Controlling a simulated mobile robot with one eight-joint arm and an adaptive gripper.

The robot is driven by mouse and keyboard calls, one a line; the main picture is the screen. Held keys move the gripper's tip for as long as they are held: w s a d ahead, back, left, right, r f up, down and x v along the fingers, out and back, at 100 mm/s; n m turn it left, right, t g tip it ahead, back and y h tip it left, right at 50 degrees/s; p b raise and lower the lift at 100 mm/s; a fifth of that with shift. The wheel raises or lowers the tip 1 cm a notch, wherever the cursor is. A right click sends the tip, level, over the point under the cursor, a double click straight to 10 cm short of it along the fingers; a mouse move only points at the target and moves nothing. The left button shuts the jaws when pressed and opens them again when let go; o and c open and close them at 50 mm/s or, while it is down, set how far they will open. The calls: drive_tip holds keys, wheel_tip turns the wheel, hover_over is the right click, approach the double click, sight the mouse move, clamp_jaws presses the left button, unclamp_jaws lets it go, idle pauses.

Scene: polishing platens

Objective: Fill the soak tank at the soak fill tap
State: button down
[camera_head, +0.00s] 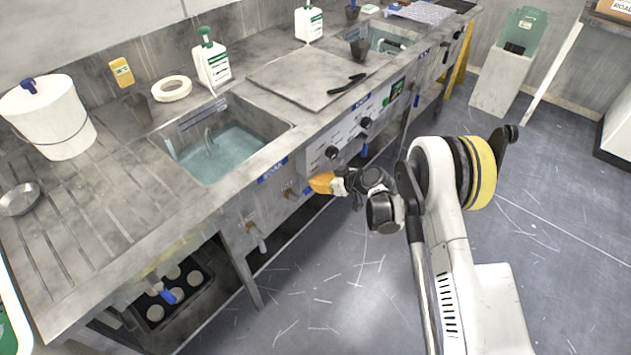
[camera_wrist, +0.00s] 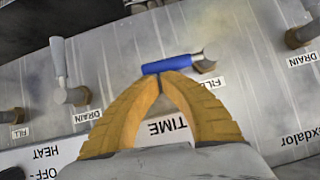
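My gripper (camera_head: 316,184) is at this lever. In the wrist view its orange fingertips (camera_wrist: 159,82) meet, close against the lever's lower side. Whether they touch it I cannot tell. Nothing shows between them.
A drain tap (camera_wrist: 300,37) is right of the fill tap in the wrist view. Another drain tap with a white lever (camera_wrist: 60,62) is to the left. A control panel (camera_head: 350,135) stands beside my gripper. Open grey floor (camera_head: 330,290) lies before the bench.

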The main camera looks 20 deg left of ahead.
drive_tip(key=shift+f, duration=0.2)
drive_tip(key=shift+w+f, duration=0.1)
drive_tip(key=shift+f, duration=0.05)
drive_tip(key=shift+d+f, duration=0.1)
drive_tip(key=shift+f, duration=1.45)
